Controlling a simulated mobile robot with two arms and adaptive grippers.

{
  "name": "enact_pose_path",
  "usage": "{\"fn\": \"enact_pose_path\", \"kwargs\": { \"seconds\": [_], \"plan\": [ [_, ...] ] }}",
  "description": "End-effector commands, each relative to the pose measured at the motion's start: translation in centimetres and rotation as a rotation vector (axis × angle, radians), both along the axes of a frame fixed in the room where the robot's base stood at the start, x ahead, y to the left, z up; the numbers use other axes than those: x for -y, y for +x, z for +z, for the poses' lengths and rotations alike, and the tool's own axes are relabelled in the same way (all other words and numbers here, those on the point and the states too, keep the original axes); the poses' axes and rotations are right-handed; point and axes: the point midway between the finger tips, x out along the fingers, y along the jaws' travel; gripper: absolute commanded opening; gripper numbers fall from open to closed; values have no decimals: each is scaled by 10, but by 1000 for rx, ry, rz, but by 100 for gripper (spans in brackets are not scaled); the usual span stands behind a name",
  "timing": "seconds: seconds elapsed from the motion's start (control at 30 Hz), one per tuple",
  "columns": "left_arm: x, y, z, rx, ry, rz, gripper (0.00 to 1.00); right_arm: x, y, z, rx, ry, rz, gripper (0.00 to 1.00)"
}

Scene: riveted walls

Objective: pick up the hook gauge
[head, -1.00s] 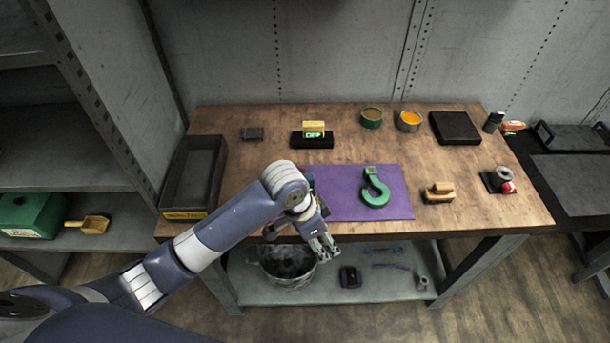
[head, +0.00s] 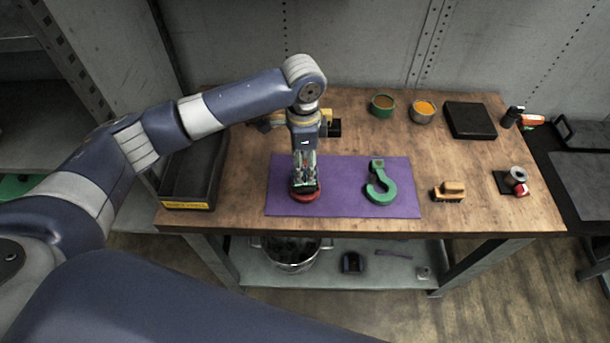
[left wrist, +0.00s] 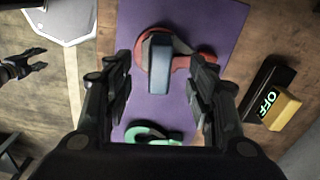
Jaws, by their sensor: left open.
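Two hook-shaped things are on the purple mat (head: 340,187). One is red with a blue-grey block (left wrist: 158,65); in the head view its red edge (head: 306,196) shows under my left gripper. The other is a green hook (head: 380,186) with a squarish top, lying to the right; its edge shows in the left wrist view (left wrist: 150,134). I cannot tell which is called the gauge. My left gripper (head: 305,186) points down over the red one. In the left wrist view its open fingers (left wrist: 165,85) stand either side of the block. My right gripper (left wrist: 38,60) appears small, fingers apart.
A dark tray (head: 190,180) stands at the table's left. A yellow block with an OFF display (left wrist: 281,108) sits behind the mat. Two cans (head: 422,111) and a black slab (head: 470,120) are at the back. A toy-like yellow-brown item (head: 448,191) lies right of the mat.

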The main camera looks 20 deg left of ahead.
Motion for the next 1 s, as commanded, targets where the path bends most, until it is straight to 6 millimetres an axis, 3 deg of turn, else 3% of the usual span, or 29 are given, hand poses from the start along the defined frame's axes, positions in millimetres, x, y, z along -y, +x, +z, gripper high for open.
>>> {"fn": "enact_pose_path", "kwargs": {
  "seconds": [0.27,0.5,0.77,0.8,1.0],
  "plan": [
    [1,0,-23,-3,1,-1,52,8,0,12,-1,-9,-1,48],
    [3,1,-57,1,0,-1,52,11,2,23,2,-13,-2,48],
    [3,1,-63,4,-1,-2,52,11,4,22,5,-13,-2,48],
    [3,1,-63,4,-1,-2,49,11,4,22,6,-12,-2,48],
    [3,1,-63,4,-1,-1,4,10,4,22,6,-12,-2,48]
  ]
}}
